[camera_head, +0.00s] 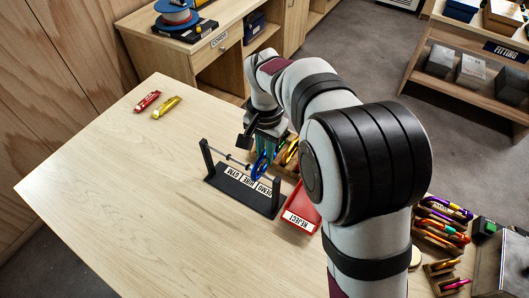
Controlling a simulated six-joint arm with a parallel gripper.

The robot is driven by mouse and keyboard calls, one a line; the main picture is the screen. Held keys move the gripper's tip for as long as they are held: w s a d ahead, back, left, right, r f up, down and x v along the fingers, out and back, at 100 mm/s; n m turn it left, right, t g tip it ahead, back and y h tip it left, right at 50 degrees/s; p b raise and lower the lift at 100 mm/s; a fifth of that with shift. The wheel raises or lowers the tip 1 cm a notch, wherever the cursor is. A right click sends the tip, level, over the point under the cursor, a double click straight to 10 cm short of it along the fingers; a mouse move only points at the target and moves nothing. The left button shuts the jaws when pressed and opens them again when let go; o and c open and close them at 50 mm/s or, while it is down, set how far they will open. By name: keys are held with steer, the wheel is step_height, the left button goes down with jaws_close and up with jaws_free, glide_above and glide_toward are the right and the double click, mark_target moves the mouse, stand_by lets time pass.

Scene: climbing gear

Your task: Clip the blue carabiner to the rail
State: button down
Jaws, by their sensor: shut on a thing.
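The blue carabiner (259,167) is between the jaws of my gripper (265,153), which is shut on it. It hangs at the right part of the rail (230,158), a thin bar between two dark posts on a black base with white labels. The carabiner overlaps the rail in the picture. I cannot tell whether the rail passes through it or whether its gate is open. My arm hides part of the gripper and the area behind it.
A red reject tray (301,209) stands just right of the rail base. A wooden holder with yellow pieces (290,152) is close behind the gripper. A red carabiner (147,102) and a yellow one (167,106) lie at the far left. The table's left and front are clear.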

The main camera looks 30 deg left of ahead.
steer(key=c, duration=0.8)
jaws_free()
step_height(320, 180, up, 8)
steer(key=shift+r, duration=0.1)
